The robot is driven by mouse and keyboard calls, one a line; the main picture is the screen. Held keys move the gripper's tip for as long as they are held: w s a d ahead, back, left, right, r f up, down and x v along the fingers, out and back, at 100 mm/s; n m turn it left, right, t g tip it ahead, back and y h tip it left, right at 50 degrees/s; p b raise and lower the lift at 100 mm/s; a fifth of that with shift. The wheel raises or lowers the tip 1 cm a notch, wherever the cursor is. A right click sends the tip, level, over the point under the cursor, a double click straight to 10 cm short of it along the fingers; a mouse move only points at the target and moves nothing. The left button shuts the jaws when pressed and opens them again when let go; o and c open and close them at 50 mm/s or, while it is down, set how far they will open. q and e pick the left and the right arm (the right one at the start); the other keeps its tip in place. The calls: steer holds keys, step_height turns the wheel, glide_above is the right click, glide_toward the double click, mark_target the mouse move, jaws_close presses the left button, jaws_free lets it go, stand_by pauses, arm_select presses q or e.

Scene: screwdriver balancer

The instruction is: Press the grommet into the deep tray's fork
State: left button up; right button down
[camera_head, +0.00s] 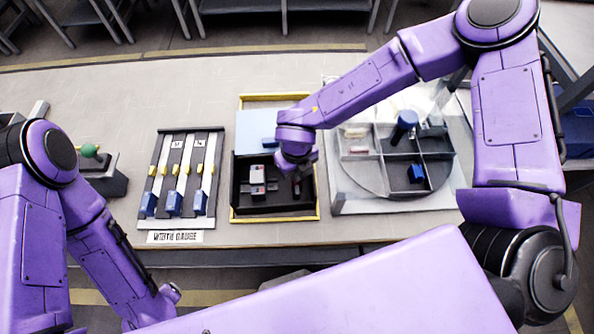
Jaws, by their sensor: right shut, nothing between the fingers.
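The deep tray (262,213) is a black box inside a yellow frame, near the middle of the table. A small grey and red block piece (257,178) stands in it, left of my right gripper. My right gripper (297,183) reaches down into the tray's right half from above. It is shut with nothing held, and its dark fingers blend into the dark tray. I cannot make out the grommet or the fork clearly; the wrist covers part of the tray. My left arm shows at lower left, but its gripper is not visible.
A light blue panel (256,127) lies behind the tray. A gauge board (182,180) with blue sliders stands to the left. A round divided carousel (362,178) holding a blue-topped part (405,121) and a blue block (416,173) stands to the right. A green-knobbed device (89,151) is far left.

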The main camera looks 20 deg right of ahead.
steer(key=shift+f, duration=0.25)
stand_by(0.7)
stand_by(0.3)
step_height(320, 180, up, 5)
steer(key=p, duration=0.4)
steer(key=shift+r, duration=0.1)
steer(key=shift+f, duration=0.2)
stand_by(1.0)
